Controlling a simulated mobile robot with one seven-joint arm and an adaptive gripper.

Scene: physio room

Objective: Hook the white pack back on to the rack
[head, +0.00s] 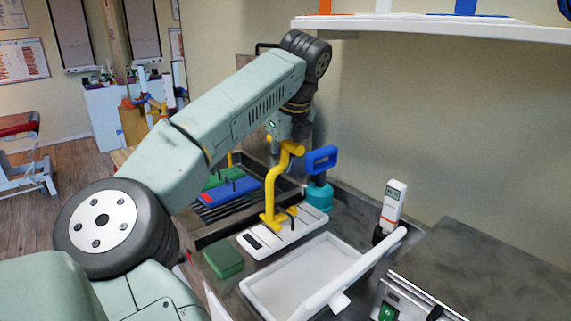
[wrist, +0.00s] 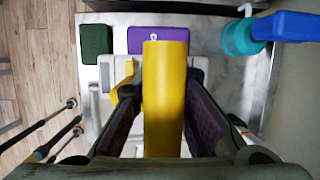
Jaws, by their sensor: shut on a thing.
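My gripper (head: 285,145) is shut on the upper part of a yellow hook tool (head: 270,195). In the wrist view the yellow bar (wrist: 165,95) runs between my fingers. The tool's foot is at the white pack (head: 290,235), a flat slab with a dark label and dark loops on top. I cannot tell whether a loop is caught or whether the pack is clear of the surface below. The dark rack (head: 205,238) is behind and left of it, with a blue pack (head: 232,192) and a green pack (head: 222,178) there, partly hidden by my arm.
A white tray (head: 262,292) lies in front, right of a green block (head: 223,258). A white handheld meter (head: 393,203) stands at the right. A white shelf (head: 430,28) overhangs the back wall.

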